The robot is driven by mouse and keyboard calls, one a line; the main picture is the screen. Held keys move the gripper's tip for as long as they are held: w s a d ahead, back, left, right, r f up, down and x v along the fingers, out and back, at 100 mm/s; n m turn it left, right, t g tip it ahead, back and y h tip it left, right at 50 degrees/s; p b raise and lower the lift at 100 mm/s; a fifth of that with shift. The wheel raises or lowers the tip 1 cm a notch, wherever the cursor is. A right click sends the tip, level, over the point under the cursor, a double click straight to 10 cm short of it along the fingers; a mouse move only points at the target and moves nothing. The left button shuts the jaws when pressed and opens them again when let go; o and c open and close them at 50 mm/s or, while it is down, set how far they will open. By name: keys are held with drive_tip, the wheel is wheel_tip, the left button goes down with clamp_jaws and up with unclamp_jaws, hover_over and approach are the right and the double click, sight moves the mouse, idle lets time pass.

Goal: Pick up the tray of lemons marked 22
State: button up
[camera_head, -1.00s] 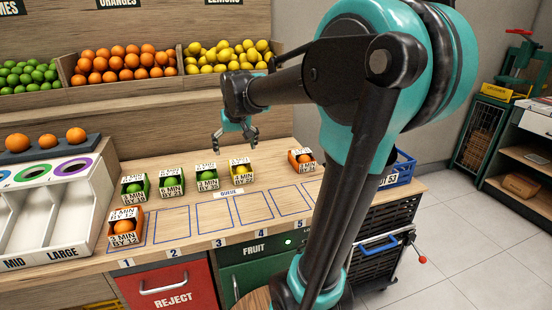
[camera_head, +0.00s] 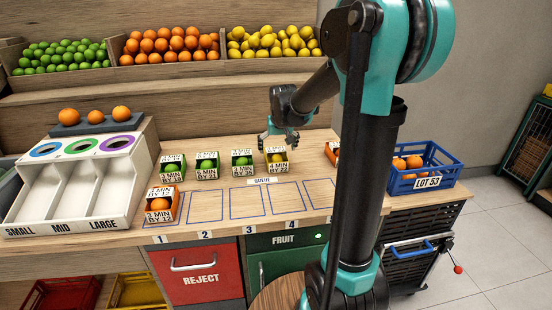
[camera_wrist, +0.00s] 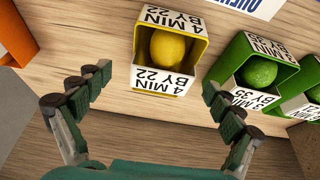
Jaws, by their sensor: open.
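My gripper (camera_head: 279,139) is just above and behind the tray in the head view. In the wrist view my gripper (camera_wrist: 157,80) is open and empty, its fingertips spread wider than the tray, one to each side of its near end. I see no contact with the tray.
A green lime tray (camera_wrist: 231,61) stands close beside the yellow one. An orange tray (camera_wrist: 12,38) is on the other side, with a wider gap. Marked slots (camera_head: 285,201) on the counter front are mostly empty; an orange tray (camera_head: 161,204) occupies slot 1.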

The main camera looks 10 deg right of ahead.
sight(276, 151)
drive_tip(key=x, duration=0.4)
drive_tip(key=shift+w+a+f, duration=0.15)
drive_tip(key=shift+w+f, duration=0.05)
drive_tip(key=shift+f, duration=0.3)
drive_tip(key=shift+f, duration=0.25)
drive_tip(key=shift+c, duration=0.5)
drive_tip(key=c, duration=1.3)
